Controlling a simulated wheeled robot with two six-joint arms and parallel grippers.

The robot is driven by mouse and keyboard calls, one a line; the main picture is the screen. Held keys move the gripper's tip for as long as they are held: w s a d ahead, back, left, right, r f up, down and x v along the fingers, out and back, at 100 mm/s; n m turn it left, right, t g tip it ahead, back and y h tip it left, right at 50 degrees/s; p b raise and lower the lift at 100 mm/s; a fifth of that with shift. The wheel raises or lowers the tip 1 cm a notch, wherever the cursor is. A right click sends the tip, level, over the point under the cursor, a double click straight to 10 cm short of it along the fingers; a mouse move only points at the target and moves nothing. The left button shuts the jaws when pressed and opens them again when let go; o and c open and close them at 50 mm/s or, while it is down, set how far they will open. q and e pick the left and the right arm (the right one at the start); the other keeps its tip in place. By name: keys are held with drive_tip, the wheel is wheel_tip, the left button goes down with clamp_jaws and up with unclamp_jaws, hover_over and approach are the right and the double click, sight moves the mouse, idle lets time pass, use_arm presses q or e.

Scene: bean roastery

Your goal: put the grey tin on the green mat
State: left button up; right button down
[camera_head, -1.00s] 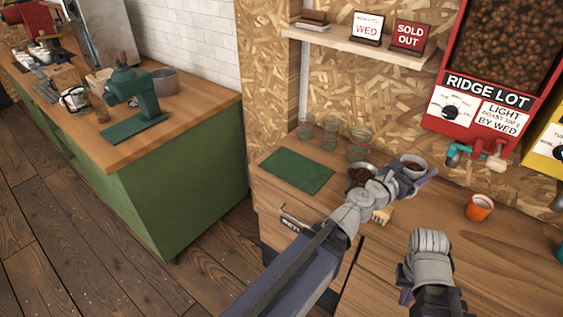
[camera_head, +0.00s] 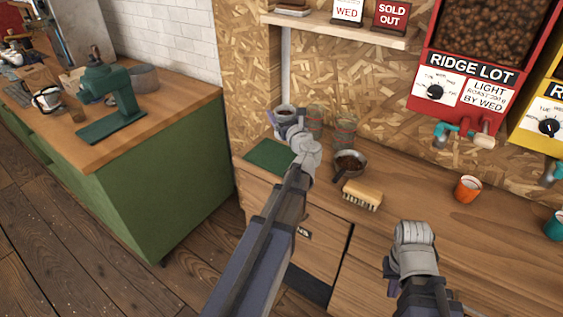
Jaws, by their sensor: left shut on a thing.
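The grey tin (camera_head: 286,109) is held upright in my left gripper (camera_head: 289,124), which is shut on it. In the picture the tin lies above the back right part of the green mat (camera_head: 268,154); its lower part is hidden by the gripper, and I cannot tell its exact height. The mat lies flat at the left end of the wooden counter, with its right side partly covered by my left arm. My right gripper (camera_head: 389,274) is low at the front of the counter, mostly hidden by its own wrist, so its jaws cannot be made out.
Two clear glasses (camera_head: 345,132) stand right of the tin by the wall. A small pan of beans (camera_head: 349,162), a brush (camera_head: 362,195) and an orange cup (camera_head: 467,189) stand further right. A shelf (camera_head: 340,32) hangs above. The visible mat surface is bare.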

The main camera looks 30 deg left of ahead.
use_arm(q)
drive_tip(key=a, duration=0.1)
drive_tip(key=b, duration=1)
hover_over(279, 154)
drive_tip(key=shift+n+g+y, duration=0.3)
drive_tip(key=shift+g, duration=0.1)
wheel_tip(279, 154, down, 10)
drive_tip(key=shift+a+f, duration=0.1)
drive_tip(key=shift+f, duration=0.1)
drive_tip(key=shift+r, duration=0.15)
drive_tip(key=o, duration=1.3)
drive_tip(key=shift+c, duration=0.2)
drive_tip(key=shift+o, duration=1.2)
drive_tip(key=v, duration=1.2)
